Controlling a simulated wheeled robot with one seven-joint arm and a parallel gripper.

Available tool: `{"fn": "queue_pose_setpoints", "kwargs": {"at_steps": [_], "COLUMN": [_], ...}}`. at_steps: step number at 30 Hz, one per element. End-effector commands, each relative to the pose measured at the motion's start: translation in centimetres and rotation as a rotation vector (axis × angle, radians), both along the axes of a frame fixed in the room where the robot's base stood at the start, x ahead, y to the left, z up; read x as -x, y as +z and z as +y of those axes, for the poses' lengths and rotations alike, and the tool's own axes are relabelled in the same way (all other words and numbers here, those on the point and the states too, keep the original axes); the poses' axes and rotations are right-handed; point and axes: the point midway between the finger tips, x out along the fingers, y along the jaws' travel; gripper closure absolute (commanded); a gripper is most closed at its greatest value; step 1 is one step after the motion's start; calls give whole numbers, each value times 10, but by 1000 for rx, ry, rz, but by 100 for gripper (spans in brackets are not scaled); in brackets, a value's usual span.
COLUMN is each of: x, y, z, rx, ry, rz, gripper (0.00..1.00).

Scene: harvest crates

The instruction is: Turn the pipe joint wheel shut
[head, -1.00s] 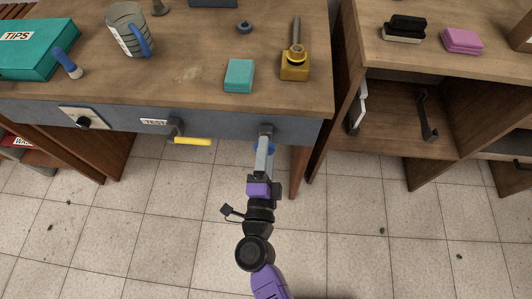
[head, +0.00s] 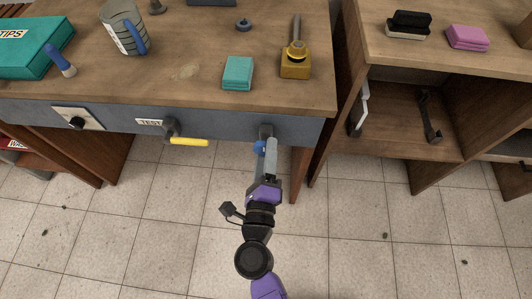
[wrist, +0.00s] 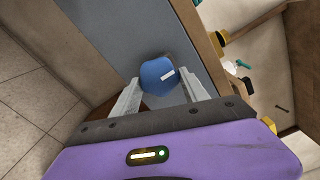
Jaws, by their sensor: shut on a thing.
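The blue wheel (wrist: 160,75) is round with a white mark, at the front of the grey panel under the bench's edge. In the wrist view it sits between the two pale fingers of my gripper (wrist: 163,88), which is shut on it. In the head view my gripper (head: 268,145) is at the right end of the panel, seen from above and rolled to one side. Only a bit of the blue wheel (head: 259,147) shows there, left of the fingers; they hide the rest. The joint behind the wheel is mostly hidden.
A yellow lever (head: 189,142) sticks out under the TEST label, left of my gripper. A black knob (head: 77,123) is further left. On the bench are a teal block (head: 238,73), a jug (head: 123,28) and a brass-coloured fitting (head: 296,66). The floor in front is clear.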

Motion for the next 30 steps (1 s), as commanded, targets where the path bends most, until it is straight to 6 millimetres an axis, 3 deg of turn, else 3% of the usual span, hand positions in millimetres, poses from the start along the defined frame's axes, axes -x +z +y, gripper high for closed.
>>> {"fn": "queue_pose_setpoints", "kwargs": {"at_steps": [12,13,16,26,30], "x": [0,0,0,2,14], "y": [-3,-3,-2,-1,-2], "z": [-1,-1,-1,0,2], "rx": [-11,-11,-10,-9,-9], "ry": [-2,-2,-2,0,1], "rz": [5,5,4,2,3], "gripper": [88,46,26,26,26]}}
